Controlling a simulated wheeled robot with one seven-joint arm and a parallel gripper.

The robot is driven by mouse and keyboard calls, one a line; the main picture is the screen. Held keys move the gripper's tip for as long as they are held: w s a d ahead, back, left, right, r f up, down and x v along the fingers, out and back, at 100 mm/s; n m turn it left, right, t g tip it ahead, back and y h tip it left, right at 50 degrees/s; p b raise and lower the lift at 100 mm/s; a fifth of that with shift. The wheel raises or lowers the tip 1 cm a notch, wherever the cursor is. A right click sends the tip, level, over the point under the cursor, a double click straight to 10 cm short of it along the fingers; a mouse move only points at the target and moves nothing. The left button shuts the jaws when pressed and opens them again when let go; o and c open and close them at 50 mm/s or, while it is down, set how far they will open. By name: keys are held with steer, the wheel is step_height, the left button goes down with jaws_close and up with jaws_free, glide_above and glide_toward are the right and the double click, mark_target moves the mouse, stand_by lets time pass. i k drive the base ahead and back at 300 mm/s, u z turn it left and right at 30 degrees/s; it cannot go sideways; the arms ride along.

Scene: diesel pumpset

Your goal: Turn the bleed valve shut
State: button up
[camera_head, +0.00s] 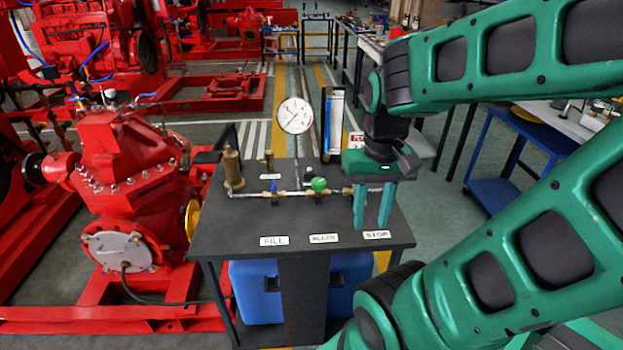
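A dark bench (250,222) carries a thin horizontal pipe with small brass valves. Labels along its front edge read FILL (274,240), what looks like BLEED (323,238), and STOP (377,235). A valve with a round green knob (319,185) sits on the pipe behind the middle label. How far it is turned cannot be told. A valve with a small blue handle (274,187) is to its left. My gripper (371,226) points down right of the green knob, above the STOP label in the picture. Its two green fingers are apart with nothing visible between them. It hides the pipe's right end.
A white dial gauge (295,115) stands on a stem behind the pipe, with a tall clear-fronted column (333,120) to its right. A brass cylinder (232,167) rises at the left end. A red pump (130,180) stands close left of the bench. A blue tank (256,290) is underneath.

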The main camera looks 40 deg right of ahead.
mark_target(318, 184)
steer(key=z, duration=0.05)
steer(key=k, duration=0.95)
steer(key=z, duration=0.5)
steer(key=i, duration=1)
steer(key=u, duration=0.05)
